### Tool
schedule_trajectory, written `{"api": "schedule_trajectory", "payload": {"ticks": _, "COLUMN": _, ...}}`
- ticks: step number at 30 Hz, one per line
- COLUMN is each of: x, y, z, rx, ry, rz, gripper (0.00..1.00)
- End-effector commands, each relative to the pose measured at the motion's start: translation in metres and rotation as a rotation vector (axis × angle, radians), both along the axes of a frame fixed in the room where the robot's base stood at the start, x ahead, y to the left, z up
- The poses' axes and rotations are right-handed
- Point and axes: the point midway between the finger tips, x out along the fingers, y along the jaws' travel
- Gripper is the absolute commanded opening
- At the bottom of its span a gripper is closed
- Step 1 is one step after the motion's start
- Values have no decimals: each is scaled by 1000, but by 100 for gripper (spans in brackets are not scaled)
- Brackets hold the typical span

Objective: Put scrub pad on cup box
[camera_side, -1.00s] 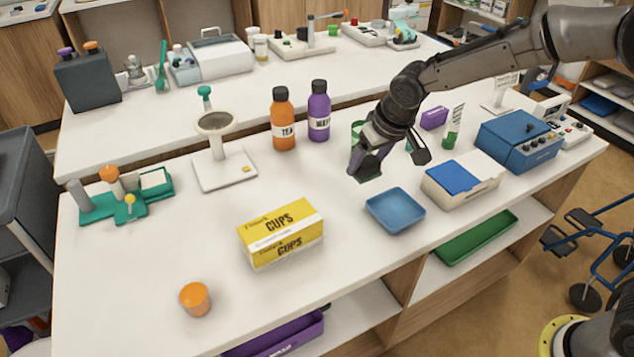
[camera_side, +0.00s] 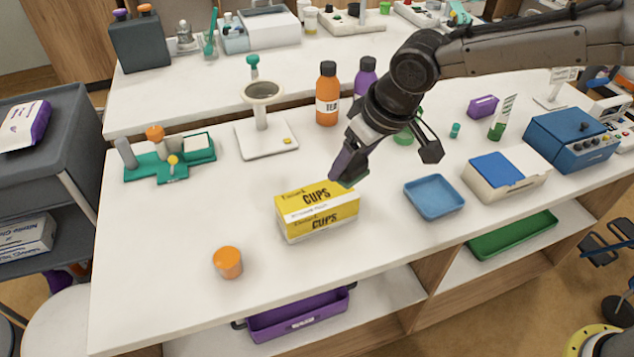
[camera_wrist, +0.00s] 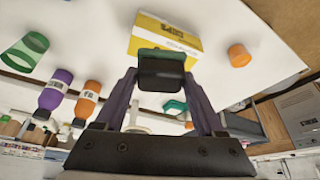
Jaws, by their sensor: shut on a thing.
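The cup box (camera_side: 318,210) is yellow and white and lies on the bench; it also shows in the wrist view (camera_wrist: 168,38). My gripper (camera_side: 350,172) is just above and behind the box's right end. In the wrist view my gripper (camera_wrist: 161,80) is shut on the scrub pad (camera_wrist: 162,56), a small dark block with a green edge held between the fingertips. The pad overlaps the box's near edge there; I cannot tell any gap between them. In the side view the pad is mostly hidden by the fingers.
An orange cup (camera_side: 228,262) stands left of the box. A blue tray (camera_side: 434,198) lies to the right. Orange (camera_side: 327,95) and purple (camera_side: 365,76) bottles stand behind. A white stand (camera_side: 266,139) is behind left. The bench in front of the box is clear.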

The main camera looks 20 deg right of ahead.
Motion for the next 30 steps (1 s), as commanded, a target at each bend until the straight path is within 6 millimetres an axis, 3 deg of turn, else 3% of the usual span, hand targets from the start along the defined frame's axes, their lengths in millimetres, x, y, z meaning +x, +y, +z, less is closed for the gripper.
{"api": "schedule_trajectory", "payload": {"ticks": 3, "x": 22, "y": 14, "z": -13, "rx": -2, "ry": 3, "rz": -1, "gripper": 17}}
{"api": "schedule_trajectory", "payload": {"ticks": 12, "x": 53, "y": 33, "z": -58, "rx": -1, "ry": 2, "rz": -1, "gripper": 17}}
{"api": "schedule_trajectory", "payload": {"ticks": 20, "x": 62, "y": 39, "z": -71, "rx": -1, "ry": 1, "rz": -1, "gripper": 17}}
{"api": "schedule_trajectory", "payload": {"ticks": 26, "x": 61, "y": 38, "z": -98, "rx": -1, "ry": 2, "rz": -1, "gripper": 17}}
{"api": "schedule_trajectory", "payload": {"ticks": 30, "x": 61, "y": 39, "z": -100, "rx": 1, "ry": -1, "rz": -1, "gripper": 17}}
